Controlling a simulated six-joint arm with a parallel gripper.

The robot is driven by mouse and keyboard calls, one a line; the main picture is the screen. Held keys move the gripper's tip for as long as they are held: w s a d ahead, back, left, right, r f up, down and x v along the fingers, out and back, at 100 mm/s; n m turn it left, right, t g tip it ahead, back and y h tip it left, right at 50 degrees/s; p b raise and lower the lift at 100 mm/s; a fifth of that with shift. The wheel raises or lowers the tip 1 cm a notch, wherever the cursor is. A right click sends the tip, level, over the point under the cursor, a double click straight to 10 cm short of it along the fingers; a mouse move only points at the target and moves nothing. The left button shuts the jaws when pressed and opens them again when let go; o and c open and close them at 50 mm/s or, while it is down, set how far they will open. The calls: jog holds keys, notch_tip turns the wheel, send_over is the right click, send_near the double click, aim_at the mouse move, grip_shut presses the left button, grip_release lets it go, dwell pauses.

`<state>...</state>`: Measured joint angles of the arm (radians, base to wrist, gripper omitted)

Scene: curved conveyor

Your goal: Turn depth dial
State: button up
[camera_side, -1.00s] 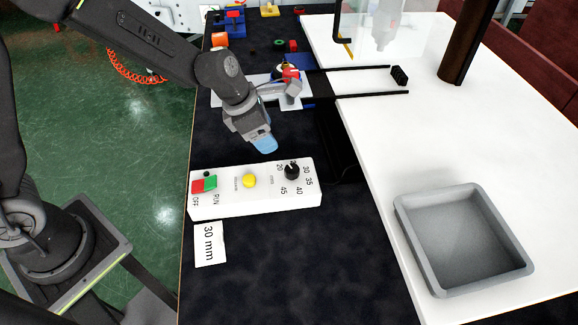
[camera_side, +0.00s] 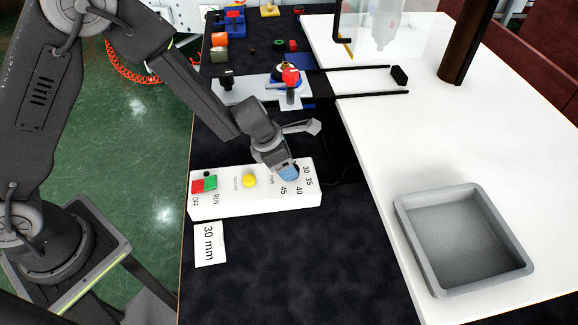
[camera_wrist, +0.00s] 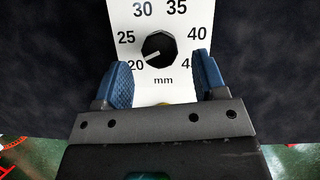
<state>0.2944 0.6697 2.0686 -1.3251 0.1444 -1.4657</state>
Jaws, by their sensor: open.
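The black depth dial (camera_wrist: 158,48) shows in the wrist view on a white panel, with numbers from 20 up to 45 around it and "mm" below. Its white pointer mark points to the lower left, toward 20. My gripper (camera_wrist: 162,68) is open, its blue fingers apart on either side of the panel just below the dial. In the side view my gripper (camera_side: 288,173) is over the dial end of the white control box (camera_side: 235,205) and hides the dial there. A card reading "30 mm" (camera_side: 209,244) lies in front of the box.
The box also bears a red and green switch (camera_side: 204,184) and a yellow button (camera_side: 249,181). A grey tray (camera_side: 410,240) stands on the white table at right. Behind my gripper is a fixture with a red knob (camera_side: 291,76).

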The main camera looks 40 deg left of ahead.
jog(key=shift+x, duration=1.3)
jog(key=c, duration=0.9)
